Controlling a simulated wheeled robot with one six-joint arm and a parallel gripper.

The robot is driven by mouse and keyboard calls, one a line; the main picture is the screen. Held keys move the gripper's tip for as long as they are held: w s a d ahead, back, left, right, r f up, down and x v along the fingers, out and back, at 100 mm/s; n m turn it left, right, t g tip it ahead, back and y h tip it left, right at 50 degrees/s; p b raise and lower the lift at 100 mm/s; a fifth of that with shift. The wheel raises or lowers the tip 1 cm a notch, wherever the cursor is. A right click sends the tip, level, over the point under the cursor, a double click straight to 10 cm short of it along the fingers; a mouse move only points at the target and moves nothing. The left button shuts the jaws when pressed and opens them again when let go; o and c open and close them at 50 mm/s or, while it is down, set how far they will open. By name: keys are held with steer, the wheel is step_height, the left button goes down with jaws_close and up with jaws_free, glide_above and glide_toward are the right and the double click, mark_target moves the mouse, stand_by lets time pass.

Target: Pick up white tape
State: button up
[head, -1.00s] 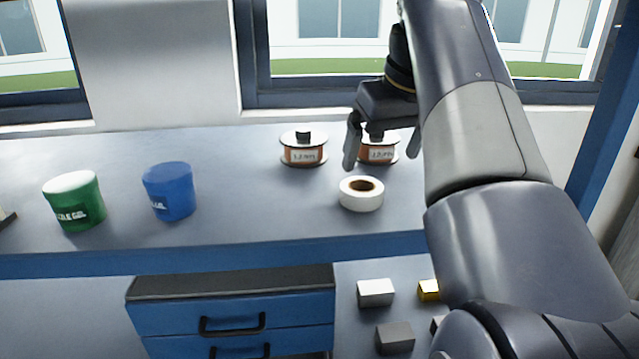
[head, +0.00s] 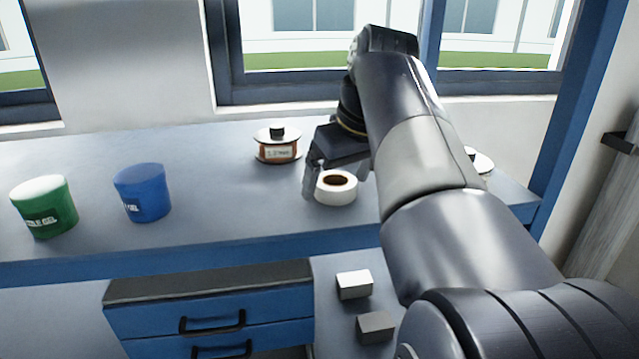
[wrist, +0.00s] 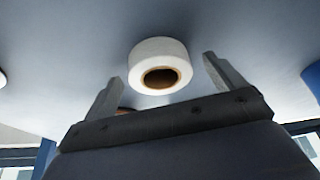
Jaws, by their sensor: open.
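The white tape (head: 337,190) is a roll with a brown core, lying flat on the grey bench near its front edge. In the wrist view the white tape (wrist: 160,62) shows between and just beyond the two fingertips. My gripper (head: 335,184) is open and empty, low over the bench at the tape, with one finger seen at the tape's left side. In the wrist view my gripper (wrist: 158,72) has a finger to each side of the roll, with a gap on both sides. The right finger is mostly hidden in the head view.
A wire spool (head: 277,148) stands behind and left of the tape; another spool (head: 482,163) is partly hidden behind my arm. A blue tub (head: 142,193) and a green tub (head: 44,207) stand at the left. Blocks (head: 354,284) lie on a lower surface. Bench between tub and tape is clear.

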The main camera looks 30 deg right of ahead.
steer(key=c, duration=1.1)
steer(key=shift+r, duration=0.15)
